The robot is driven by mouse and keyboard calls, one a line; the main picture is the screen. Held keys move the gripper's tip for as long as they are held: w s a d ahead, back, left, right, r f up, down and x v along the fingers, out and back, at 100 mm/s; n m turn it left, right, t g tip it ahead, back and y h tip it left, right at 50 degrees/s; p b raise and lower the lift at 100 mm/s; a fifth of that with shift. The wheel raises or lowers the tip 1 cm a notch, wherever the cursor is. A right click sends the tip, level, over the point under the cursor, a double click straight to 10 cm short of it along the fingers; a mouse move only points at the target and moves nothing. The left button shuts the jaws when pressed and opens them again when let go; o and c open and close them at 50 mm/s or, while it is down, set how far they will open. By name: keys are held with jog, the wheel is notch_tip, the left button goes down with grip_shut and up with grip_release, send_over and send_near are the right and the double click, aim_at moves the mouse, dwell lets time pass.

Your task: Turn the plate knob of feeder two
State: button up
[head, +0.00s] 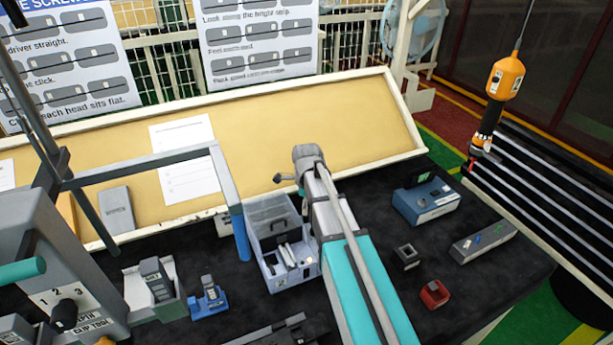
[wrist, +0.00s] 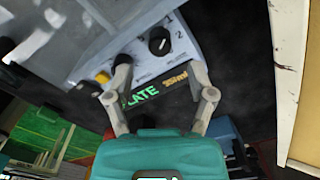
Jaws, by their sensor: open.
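In the wrist view a pale grey panel (wrist: 195,30) carries a round black knob (wrist: 159,42) with a white pointer mark. The digits 1 and 2 are printed beside the knob. Below it, a dark display (wrist: 172,86) shows green "PLATE" and yellow "35 mm", and a yellow button (wrist: 103,77) sits at the left. My gripper (wrist: 162,82) is open and empty over this panel. Its fingers are spread below the knob and apart from it. In the head view the fingertips cannot be made out. I cannot tell which feeder number this panel bears.
In the head view a blue box (head: 427,205) with a green screen and a knob stands right of my arm. A grey unit (head: 45,240) marked 1 2 3 stands at left. A blue-grey bin (head: 282,278), a red block (head: 434,294) and a grey strip (head: 482,243) lie around.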

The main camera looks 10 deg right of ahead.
aim_at(307, 223)
notch_tip(307, 223, up, 9)
jog(key=p, duration=0.8)
jog(key=shift+r+p, duration=0.15)
jog(key=shift+p, duration=0.15)
dwell(0.4)
jog(key=s+f+n+b, duration=0.3)
jog(key=s+n, duration=0.2)
jog(key=n, duration=0.1)
jog(key=s+f+n+b, duration=0.2)
jog(key=s+n, duration=0.3)
jog(key=n, duration=0.2)
jog(key=s+f+n+b, duration=0.3)
jog(key=s+n, duration=0.3)
jog(key=n, duration=0.1)
jog(key=shift+f+b, duration=0.3)
jog(key=shift+f, duration=0.05)
jog(key=shift+s+f+n, duration=0.2)
jog(key=shift+s+n, duration=0.4)
jog(key=shift+n, duration=0.5)
dwell(0.5)
